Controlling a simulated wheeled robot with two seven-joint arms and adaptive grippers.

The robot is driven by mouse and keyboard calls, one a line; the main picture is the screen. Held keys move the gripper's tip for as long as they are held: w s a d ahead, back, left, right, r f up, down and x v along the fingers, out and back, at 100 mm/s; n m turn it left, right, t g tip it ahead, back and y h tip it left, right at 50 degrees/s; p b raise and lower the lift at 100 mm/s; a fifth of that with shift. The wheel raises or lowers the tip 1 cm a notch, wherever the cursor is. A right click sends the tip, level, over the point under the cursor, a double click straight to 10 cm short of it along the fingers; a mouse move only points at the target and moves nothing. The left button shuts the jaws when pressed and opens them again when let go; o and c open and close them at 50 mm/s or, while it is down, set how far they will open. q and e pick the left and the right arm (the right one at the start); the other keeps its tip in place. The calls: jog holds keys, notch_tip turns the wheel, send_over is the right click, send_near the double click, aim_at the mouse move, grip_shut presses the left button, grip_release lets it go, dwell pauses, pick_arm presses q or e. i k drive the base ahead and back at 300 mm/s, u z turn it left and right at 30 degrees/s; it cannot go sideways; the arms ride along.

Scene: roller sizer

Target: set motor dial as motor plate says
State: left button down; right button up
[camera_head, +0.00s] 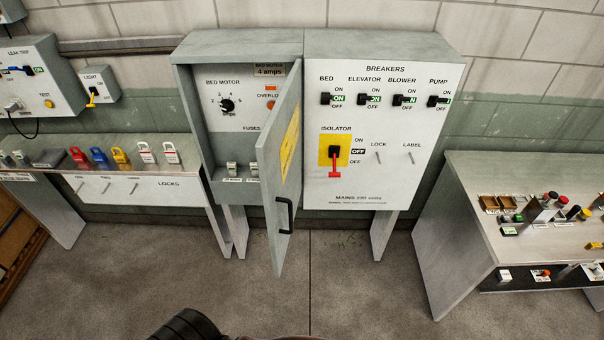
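The motor dial (227,105) is a black knob with numbers around it, under "BED MOTOR" on the white panel inside the left cabinet. Its exact pointer direction is too small to tell. The motor plate (269,70) at the panel's upper right reads "BED MOTOR 4 amps". The grey cabinet door (283,180) stands swung open toward me and hides the panel's right edge. Neither my left nor my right gripper shows clearly in the head view. A dark ribbed shape at the bottom edge cannot be identified.
The breaker cabinet (456,60) adjoins on the right, with its switches showing ON and a red-handled isolator (334,160) marked OFF. A lock bench (112,188) stands left, another bench (470,240) right. The door handle (286,215) juts out. The floor in front is clear.

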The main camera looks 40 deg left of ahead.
aim_at(226, 104)
jog(key=u, duration=0.4)
jog(key=i, duration=0.6)
jog(key=u, duration=0.95)
jog(key=i, duration=0.3)
jog(key=u, duration=0.4)
